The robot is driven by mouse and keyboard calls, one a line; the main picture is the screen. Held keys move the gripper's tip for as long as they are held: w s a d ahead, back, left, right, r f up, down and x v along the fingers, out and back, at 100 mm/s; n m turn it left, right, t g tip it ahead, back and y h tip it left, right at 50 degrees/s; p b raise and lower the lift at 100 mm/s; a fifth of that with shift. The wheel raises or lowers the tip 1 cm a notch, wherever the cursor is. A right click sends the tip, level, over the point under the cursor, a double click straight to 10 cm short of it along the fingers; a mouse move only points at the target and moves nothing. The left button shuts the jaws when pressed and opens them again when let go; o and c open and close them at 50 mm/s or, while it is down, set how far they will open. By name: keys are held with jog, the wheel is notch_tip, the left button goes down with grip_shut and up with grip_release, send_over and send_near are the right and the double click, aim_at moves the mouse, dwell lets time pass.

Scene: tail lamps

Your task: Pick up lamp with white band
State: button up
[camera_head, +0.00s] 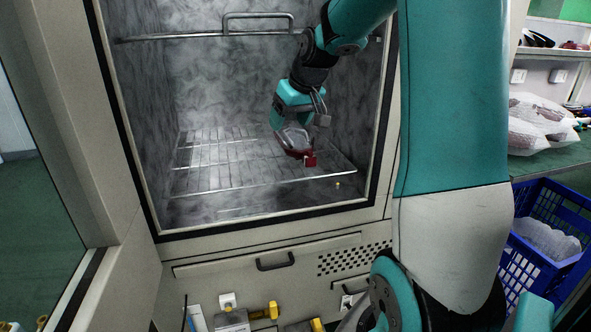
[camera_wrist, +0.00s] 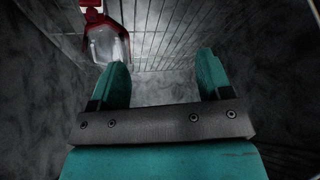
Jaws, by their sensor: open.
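A red tail lamp with a pale, whitish clear section (camera_head: 298,143) is inside the chamber, by the right part of the wire rack. In the wrist view the lamp (camera_wrist: 108,42) is at the upper left, beyond the tip of the left finger. My gripper (camera_wrist: 162,62) is open, with nothing between its two teal fingers. In the head view my gripper (camera_head: 283,120) reaches down into the chamber just above and behind the lamp, overlapping it in the picture. I cannot tell whether a finger touches the lamp.
The wire rack (camera_head: 225,165) has bare bars left of the lamp. Grey chamber walls and the front frame (camera_head: 275,228) surround the opening. A rail with a handle (camera_head: 258,22) crosses the upper part. A blue crate (camera_head: 545,225) and bagged items (camera_head: 535,125) are outside at right.

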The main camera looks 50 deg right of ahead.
jog(key=s+d+f+m+h+b, duration=0.2)
jog(key=d+f, duration=0.2)
jog(key=d, duration=0.7)
jog(key=p, duration=0.2)
send_near(298, 127)
jog(key=x, duration=0.3)
jog(key=shift+s+f, duration=0.15)
jog(key=shift+f, duration=0.2)
jog(key=x, duration=0.5)
jog(key=shift+w, duration=0.25)
jog(key=shift+c, duration=0.3)
grip_shut()
